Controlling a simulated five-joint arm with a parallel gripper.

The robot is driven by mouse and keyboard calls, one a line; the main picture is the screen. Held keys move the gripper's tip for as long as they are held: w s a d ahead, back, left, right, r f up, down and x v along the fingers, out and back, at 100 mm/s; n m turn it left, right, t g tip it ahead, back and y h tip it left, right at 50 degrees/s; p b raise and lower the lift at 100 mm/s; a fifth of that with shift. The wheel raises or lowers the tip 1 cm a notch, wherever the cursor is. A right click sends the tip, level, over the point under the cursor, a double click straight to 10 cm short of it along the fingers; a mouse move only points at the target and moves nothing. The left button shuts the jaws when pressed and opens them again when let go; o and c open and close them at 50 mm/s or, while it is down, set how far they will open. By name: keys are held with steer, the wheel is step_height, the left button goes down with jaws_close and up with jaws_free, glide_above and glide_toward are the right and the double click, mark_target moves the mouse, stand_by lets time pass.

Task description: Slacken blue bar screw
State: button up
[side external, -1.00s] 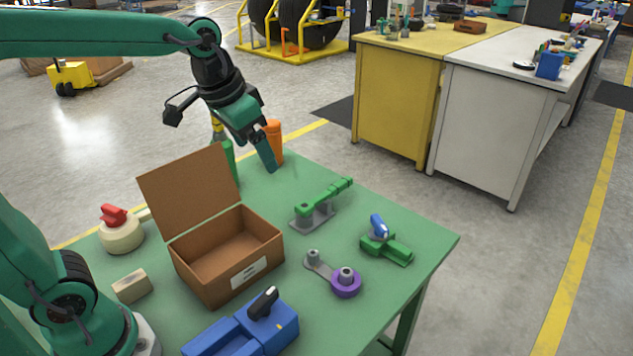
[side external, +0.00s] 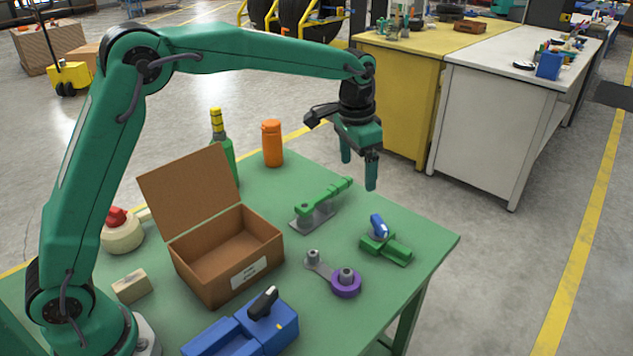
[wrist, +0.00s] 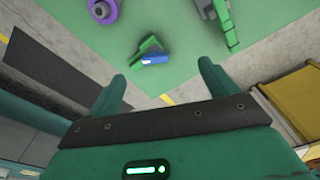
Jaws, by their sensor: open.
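The blue bar (side external: 378,227) sits tilted on top of a small green clamp-like body (side external: 388,249) near the right corner of the green table. In the wrist view the blue bar (wrist: 155,60) lies between and beyond my fingertips, beside its green body (wrist: 148,45). My gripper (side external: 358,174) is open and empty, pointing down in the air above the far right side of the table. It touches nothing. Both open fingers of my gripper (wrist: 162,72) show in the wrist view.
A green lever clamp (side external: 322,203) and a grey link with a purple ring (side external: 346,284) stand close by. An open brown box (side external: 225,270), a blue vice with a black handle (side external: 245,328), an orange bottle (side external: 272,145) and a green bottle (side external: 222,158) are further left.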

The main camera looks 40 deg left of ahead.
steer(key=m+g, duration=0.1)
glide_above(380, 222)
step_height(380, 222, down, 8)
steer(key=shift+f, duration=0.15)
steer(key=shift+f, duration=0.1)
steer(key=shift+f, duration=3.85)
steer(key=c, duration=1)
steer(key=shift+c, duration=0.2)
